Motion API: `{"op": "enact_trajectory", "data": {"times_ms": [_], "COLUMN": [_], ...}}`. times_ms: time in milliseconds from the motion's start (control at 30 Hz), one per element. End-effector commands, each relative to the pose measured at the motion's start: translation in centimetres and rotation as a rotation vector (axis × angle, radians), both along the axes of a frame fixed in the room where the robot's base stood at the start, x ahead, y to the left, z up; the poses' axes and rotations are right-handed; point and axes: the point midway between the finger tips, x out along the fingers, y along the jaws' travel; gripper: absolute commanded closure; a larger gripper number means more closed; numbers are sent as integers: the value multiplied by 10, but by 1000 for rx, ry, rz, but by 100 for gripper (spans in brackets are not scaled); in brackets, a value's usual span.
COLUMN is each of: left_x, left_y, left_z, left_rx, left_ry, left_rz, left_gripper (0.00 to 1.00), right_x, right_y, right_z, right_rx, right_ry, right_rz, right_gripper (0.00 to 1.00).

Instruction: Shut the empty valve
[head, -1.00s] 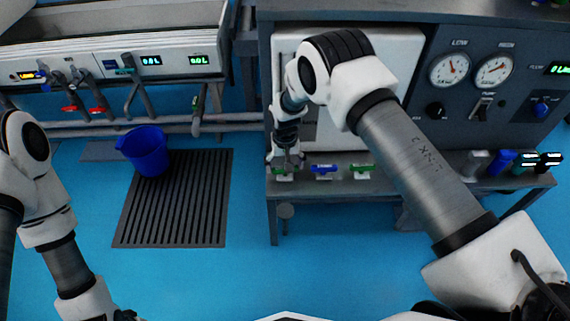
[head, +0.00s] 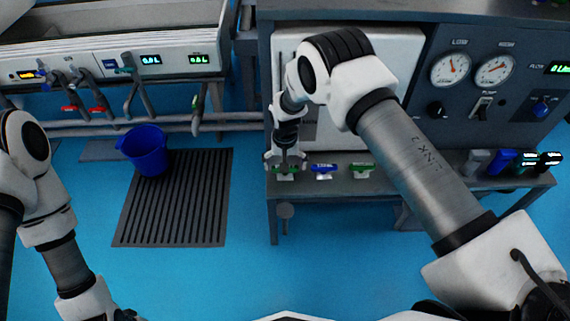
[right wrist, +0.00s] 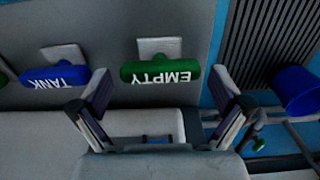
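The green valve handle marked EMPTY (right wrist: 160,72) lies crosswise on its pale base in the right wrist view, its lettering upside down. In the head view it is the leftmost handle (head: 285,169) on the bench shelf, partly hidden by my right gripper (head: 286,160). In the right wrist view my right gripper (right wrist: 160,118) is open, its fingers spread wider than the handle. Nothing is between the fingertips; the handle shows beyond them. My left arm comes in at the left edge, and its gripper fingers are out of the picture.
A blue TANK handle (right wrist: 57,78) sits beside the EMPTY one, and another green handle (head: 362,170) lies further right on the shelf. The gauge panel (head: 490,90) rises behind. A blue bucket (head: 145,152) stands on the floor grate (head: 180,215). Open floor lies in front.

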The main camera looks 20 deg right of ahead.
Motion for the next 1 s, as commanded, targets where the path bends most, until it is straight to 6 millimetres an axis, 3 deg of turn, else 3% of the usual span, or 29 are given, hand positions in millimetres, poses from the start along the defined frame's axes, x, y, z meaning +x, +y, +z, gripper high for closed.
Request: {"op": "enact_trajectory", "data": {"times_ms": [267, 700, 1000], "left_x": [0, 0, 0], "left_y": [0, 0, 0], "left_z": [0, 0, 0], "left_rx": [0, 0, 0], "left_ry": [0, 0, 0], "left_rz": [0, 0, 0], "left_gripper": [60, 60, 60], "right_x": [1, 1, 0], "right_y": [0, 0, 0], "right_z": [9, 107, 120], "right_rx": [-1, -1, 0], "right_ry": [-3, -2, 0], "right_rz": [1, 1, 0], "right_gripper": [0, 0, 0]}}
